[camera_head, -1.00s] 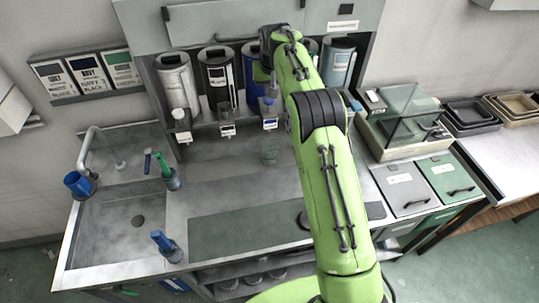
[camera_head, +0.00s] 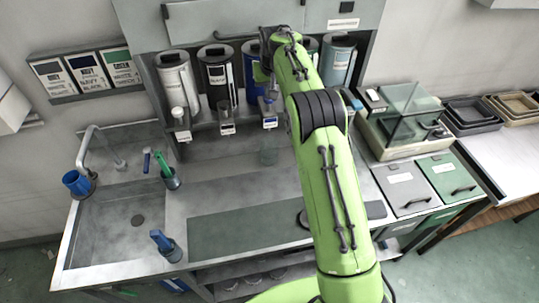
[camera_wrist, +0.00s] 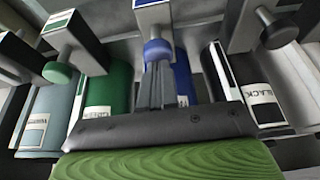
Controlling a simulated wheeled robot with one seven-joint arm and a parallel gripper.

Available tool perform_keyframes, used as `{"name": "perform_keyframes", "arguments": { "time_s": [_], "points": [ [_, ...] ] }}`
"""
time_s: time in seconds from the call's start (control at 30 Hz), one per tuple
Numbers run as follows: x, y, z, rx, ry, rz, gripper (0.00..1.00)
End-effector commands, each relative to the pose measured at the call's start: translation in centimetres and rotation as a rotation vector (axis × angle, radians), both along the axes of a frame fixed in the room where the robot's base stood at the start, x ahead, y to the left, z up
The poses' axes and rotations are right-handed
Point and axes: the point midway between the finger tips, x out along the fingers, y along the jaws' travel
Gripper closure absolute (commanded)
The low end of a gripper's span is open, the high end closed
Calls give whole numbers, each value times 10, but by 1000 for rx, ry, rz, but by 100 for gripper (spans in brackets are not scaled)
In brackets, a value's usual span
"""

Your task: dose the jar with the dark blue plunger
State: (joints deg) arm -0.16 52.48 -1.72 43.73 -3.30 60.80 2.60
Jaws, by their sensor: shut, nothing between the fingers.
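The dark blue plunger (camera_wrist: 158,50) shows as a round blue knob under its dispenser head in the wrist view, in front of the blue canister (camera_wrist: 184,82). My gripper (camera_wrist: 157,72) is shut and empty, its fingertips right at the knob; I cannot tell whether they touch. In the head view the blue canister (camera_head: 252,75) is partly hidden by my arm, and the fingertips are hard to make out. A clear jar (camera_head: 268,152) stands on the counter below the blue-labelled dispenser, faint against the grey.
White (camera_head: 175,80) and black (camera_head: 216,78) canisters stand left of the blue one. A green canister (camera_wrist: 108,100) and its green knob (camera_wrist: 58,72) neighbour it in the wrist view. A sink (camera_head: 130,225) with blue cups lies left; a glass-sided box (camera_head: 405,120) stands right.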

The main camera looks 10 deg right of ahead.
Motion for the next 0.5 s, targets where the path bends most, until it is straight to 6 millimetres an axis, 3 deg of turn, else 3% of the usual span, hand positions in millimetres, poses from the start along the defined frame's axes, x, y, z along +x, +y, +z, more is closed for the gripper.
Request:
{"name": "perform_keyframes", "arguments": {
  "time_s": [0.5],
  "points": [
    [0,0,-21,0,3,0,100]
  ]
}}
